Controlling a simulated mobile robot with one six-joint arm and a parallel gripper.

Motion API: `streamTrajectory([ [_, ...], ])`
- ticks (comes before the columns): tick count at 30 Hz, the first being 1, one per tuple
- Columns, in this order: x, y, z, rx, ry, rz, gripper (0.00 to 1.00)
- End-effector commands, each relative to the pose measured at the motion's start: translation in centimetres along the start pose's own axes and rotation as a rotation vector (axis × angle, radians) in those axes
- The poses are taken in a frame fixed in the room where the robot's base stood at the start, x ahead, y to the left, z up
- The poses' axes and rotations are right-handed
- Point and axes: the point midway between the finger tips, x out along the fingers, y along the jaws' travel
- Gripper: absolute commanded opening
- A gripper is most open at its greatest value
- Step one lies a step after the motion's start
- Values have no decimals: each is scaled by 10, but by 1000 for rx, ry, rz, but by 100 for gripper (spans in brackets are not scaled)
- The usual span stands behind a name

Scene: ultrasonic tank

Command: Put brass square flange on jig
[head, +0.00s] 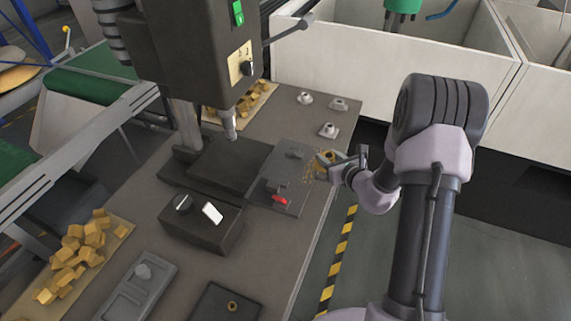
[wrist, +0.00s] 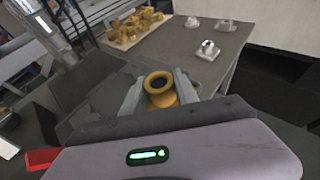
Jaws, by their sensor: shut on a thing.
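My gripper (head: 337,160) is shut on the brass square flange (wrist: 160,88), which has a round collar with an open bore facing the camera. The flange (head: 327,156) also shows in the head view, held at the right edge of a dark plate that looks like the jig (head: 290,184). A red clamp handle (head: 279,199) sits on this plate; it also shows in the wrist view (wrist: 42,158). The flange's square base is mostly hidden between the fingers. I cannot tell whether the flange touches the plate.
A drill press (head: 200,50) stands over the bench left of the plate. Silver flanged parts (head: 329,130) stand behind it. A dark box (head: 200,226), a grey tray (head: 118,306) and a black tray (head: 208,309) with a brass ring lie nearer. White-walled bins (head: 390,70) stand at the back.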

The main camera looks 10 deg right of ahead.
Motion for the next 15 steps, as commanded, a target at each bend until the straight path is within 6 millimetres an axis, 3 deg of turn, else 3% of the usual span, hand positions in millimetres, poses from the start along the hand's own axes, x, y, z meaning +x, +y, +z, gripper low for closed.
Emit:
streamTrajectory([
  [9, 41, 71, 8, -3, -4, 5, 0],
  [15, 60, 103, 13, -2, -4, 3, 0],
])
